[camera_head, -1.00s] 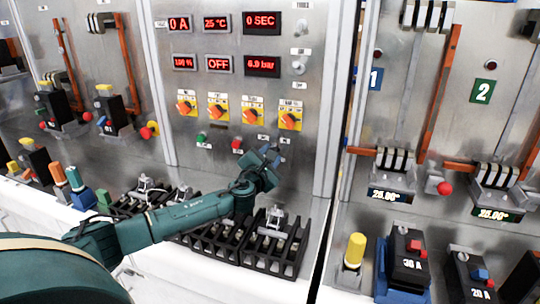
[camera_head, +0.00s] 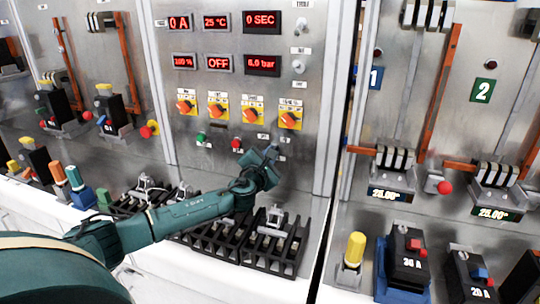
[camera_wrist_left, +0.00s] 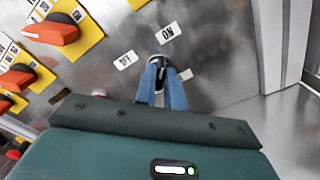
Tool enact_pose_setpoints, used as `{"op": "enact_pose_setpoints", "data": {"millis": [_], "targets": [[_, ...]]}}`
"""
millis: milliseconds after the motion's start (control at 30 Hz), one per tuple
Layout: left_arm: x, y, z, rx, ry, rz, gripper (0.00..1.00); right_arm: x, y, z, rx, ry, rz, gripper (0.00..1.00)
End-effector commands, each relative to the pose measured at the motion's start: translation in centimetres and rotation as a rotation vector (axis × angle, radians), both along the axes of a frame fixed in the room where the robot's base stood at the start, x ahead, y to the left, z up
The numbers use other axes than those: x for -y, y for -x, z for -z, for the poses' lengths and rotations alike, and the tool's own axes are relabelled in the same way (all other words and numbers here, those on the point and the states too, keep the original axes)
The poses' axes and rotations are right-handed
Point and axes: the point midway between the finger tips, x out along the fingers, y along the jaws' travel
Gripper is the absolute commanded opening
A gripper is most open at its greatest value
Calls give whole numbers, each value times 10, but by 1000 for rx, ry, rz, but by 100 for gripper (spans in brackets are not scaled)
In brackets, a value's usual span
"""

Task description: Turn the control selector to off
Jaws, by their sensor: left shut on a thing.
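My left gripper (camera_head: 270,153) reaches to the lower right of the metal control panel (camera_head: 215,140). In the left wrist view its blue fingertips (camera_wrist_left: 160,78) are close together at the panel, shut on a small dark piece, the control selector (camera_wrist_left: 159,73). Most of the selector is hidden by the fingers, so I cannot tell which way it points. The "ON" label (camera_wrist_left: 167,33) is just above the fingertips, and the "OFF" label (camera_wrist_left: 126,60) is to their left. My right gripper is not in view.
Orange rotary knobs on yellow plates (camera_head: 252,114) sit above my gripper. Green (camera_head: 201,138) and red (camera_head: 236,144) buttons are to its left. Black racks (camera_head: 277,245) stand below the arm. A panel edge (camera_head: 330,110) rises to the right.

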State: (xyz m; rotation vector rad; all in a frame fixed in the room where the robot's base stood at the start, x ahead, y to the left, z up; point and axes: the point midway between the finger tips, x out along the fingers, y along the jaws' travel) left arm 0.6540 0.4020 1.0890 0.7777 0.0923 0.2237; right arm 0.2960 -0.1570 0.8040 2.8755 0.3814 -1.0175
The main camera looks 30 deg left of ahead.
Motion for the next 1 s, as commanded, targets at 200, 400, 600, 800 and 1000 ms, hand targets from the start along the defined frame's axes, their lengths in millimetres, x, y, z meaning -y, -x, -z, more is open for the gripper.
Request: {"op": "enact_pose_setpoints", "data": {"millis": [200,400,600,800,1000], "targets": [[0,0,0,12,54,1,0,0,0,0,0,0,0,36],[0,0,0,41,177,0,0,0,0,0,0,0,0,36],[-1,0,0,84,352,1,0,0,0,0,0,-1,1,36],[-1,0,0,129,539,1,0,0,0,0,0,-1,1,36],[-2,1,0,173,724,0,0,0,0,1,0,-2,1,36]]}}
